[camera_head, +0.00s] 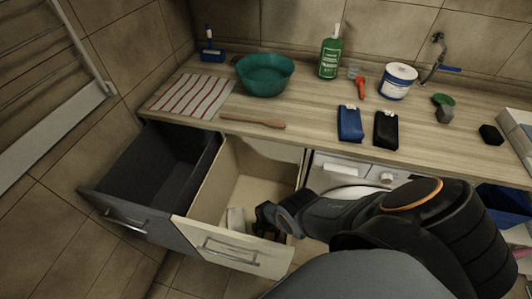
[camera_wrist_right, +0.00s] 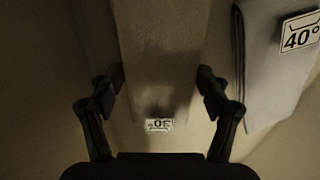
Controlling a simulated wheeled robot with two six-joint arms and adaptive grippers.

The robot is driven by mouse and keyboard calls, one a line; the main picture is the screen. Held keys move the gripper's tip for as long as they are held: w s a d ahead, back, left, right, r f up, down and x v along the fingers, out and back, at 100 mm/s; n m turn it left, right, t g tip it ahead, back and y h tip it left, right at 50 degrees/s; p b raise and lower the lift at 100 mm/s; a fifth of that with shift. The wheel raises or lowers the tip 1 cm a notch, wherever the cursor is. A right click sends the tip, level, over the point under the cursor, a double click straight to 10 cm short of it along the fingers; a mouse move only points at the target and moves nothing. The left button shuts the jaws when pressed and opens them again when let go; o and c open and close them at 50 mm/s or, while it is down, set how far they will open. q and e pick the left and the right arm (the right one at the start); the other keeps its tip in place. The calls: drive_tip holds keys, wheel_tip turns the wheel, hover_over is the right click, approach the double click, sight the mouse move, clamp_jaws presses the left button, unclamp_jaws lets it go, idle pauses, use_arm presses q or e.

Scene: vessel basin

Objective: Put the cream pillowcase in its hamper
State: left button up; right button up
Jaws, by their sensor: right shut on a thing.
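The cream pillowcase (camera_wrist_right: 160,50) is a folded cloth with an upside-down tag that seems to read 30°. In the right wrist view it lies between the two fingers of my right gripper (camera_wrist_right: 160,95), which is shut on it. In the head view my right gripper (camera_head: 268,222) is down inside the open cream hamper drawer (camera_head: 236,256), near its front wall, and hides the cloth there. Beside it a paler folded cloth (camera_wrist_right: 268,65) carries a 40° tag; a pale cloth (camera_head: 236,218) also shows in the cream drawer. My left gripper is out of view.
An open dark grey drawer (camera_head: 125,222), empty where visible, adjoins the cream one. The counter (camera_head: 310,115) above holds a teal basin (camera_head: 265,74), green bottle (camera_head: 330,52), wooden stick (camera_head: 252,120), striped cloth (camera_head: 192,95), and blue (camera_head: 350,124) and black (camera_head: 386,130) pouches.

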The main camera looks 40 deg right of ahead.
drive_tip(key=o, duration=1.5)
drive_tip(key=shift+f, duration=0.1)
drive_tip(key=shift+c, duration=0.2)
wheel_tip(320, 180, up, 12)
drive_tip(key=p, duration=1.2)
drive_tip(key=shift+r, duration=0.2)
